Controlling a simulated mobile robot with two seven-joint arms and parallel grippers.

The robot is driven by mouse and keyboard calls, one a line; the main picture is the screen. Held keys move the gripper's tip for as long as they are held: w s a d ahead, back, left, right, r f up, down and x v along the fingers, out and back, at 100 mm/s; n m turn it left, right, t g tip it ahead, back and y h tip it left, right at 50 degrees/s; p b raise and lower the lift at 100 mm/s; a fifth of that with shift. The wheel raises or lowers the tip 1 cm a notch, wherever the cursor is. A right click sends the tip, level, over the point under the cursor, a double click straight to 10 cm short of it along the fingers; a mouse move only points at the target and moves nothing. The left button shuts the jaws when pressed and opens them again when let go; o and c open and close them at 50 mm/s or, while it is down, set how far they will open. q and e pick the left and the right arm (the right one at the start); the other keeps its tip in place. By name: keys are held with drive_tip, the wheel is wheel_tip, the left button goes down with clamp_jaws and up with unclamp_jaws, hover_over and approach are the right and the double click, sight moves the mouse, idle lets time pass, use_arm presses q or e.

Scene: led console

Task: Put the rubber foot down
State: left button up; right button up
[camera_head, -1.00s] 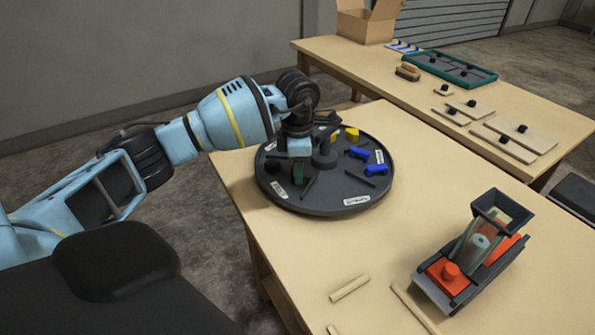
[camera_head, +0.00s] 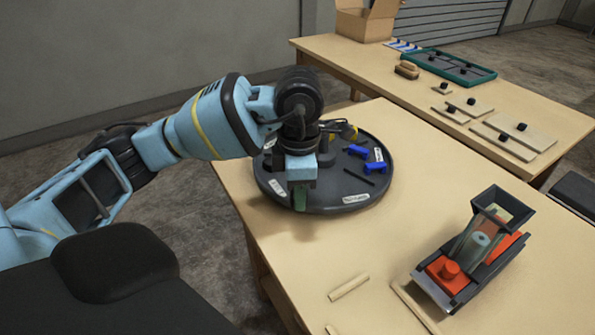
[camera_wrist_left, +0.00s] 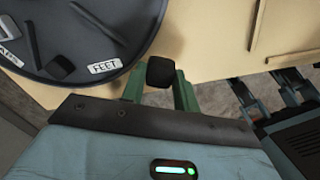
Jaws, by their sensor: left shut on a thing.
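A black rubber foot (camera_wrist_left: 160,72) is held between the green fingertips of my left gripper (camera_wrist_left: 160,90) in the left wrist view. In the head view my left gripper (camera_head: 300,199) points down over the near edge of the round dark tray (camera_head: 325,207), and the held foot cannot be made out there. In the wrist view the foot shows beside the tray's rim (camera_wrist_left: 115,77), against the bare table. Another black foot (camera_wrist_left: 61,66) lies on the tray beside the FEET label (camera_wrist_left: 104,66).
The tray also holds blue parts (camera_head: 376,168) and a dark rod (camera_head: 359,177). A hopper device with red parts (camera_head: 470,255) stands to the right on the table (camera_head: 430,190), with wooden strips (camera_head: 349,287) nearer. Bare table lies between tray and device.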

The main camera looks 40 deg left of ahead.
use_arm(q)
drive_tip(key=shift+s+d+r, duration=0.15)
drive_tip(key=shift+s+d, duration=1)
drive_tip(key=shift+s, duration=0.25)
drive_tip(key=m, duration=0.5)
drive_tip(key=d+f+m, duration=0.1)
drive_tip(key=m, duration=0.5)
drive_tip(key=d+m, duration=0.1)
drive_tip(key=m, duration=0.5)
drive_tip(key=shift+w+d+f, duration=0.2)
drive_tip(key=shift+w+d, duration=0.05)
drive_tip(key=shift+w, duration=0.15)
drive_tip(key=m, duration=0.4)
drive_tip(key=shift+d+f, duration=0.15)
drive_tip(key=shift+d, duration=0.1)
drive_tip(key=m, duration=0.5)
drive_tip(key=shift+w+d+f, duration=0.15)
drive_tip(key=shift+d+f, duration=0.1)
drive_tip(key=shift+d, duration=0.05)
